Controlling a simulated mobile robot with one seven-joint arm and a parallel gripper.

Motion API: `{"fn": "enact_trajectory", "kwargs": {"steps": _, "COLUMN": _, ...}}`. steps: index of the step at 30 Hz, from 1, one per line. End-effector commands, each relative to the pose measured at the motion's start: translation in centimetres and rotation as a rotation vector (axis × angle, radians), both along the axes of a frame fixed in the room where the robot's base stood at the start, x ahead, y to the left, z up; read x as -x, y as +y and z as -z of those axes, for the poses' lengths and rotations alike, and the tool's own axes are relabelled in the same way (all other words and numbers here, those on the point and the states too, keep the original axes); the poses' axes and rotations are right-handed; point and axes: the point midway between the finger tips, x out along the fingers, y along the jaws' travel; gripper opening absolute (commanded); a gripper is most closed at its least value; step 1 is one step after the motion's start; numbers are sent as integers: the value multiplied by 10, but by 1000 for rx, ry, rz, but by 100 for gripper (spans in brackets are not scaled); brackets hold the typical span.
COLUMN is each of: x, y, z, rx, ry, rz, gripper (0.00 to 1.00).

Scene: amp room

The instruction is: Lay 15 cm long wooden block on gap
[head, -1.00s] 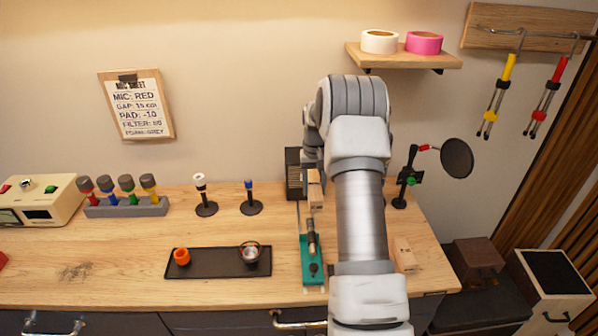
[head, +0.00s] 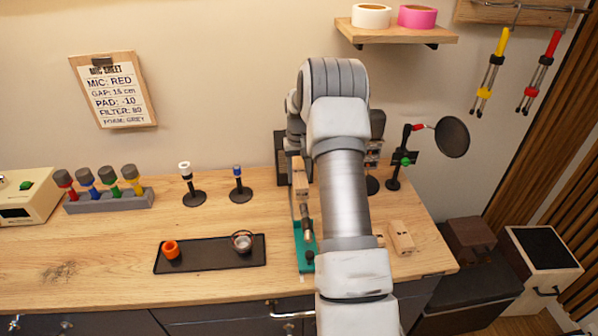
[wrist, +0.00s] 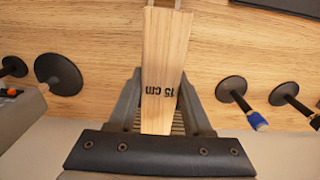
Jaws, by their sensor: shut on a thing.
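The wooden block marked "15 cm" (wrist: 166,60) is held between the fingers of my gripper (wrist: 160,80), its length running away from the palm. In the head view the pale block (head: 300,173) shows just left of my arm, raised above the rear of the desk, in front of a dark ribbed box (head: 280,158). A microphone (head: 306,225) lies along a teal slide (head: 305,259) below it. I cannot tell which gap is meant.
Another wooden block (head: 401,238) lies on the desk to the right. A pop filter (head: 452,137) stands right. The desk's left front is bare.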

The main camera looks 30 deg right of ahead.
Motion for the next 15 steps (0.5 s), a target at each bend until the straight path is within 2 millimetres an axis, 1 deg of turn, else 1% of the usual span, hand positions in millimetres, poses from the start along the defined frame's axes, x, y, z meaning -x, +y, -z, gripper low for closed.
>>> {"fn": "enact_trajectory", "kwargs": {"steps": 1, "x": 0, "y": 0, "z": 6, "rx": 0, "ry": 0, "rz": 0, "gripper": 0}}
{"fn": "enact_trajectory", "kwargs": {"steps": 15, "x": 0, "y": 0, "z": 44, "rx": 0, "ry": 0, "rz": 0, "gripper": 0}}
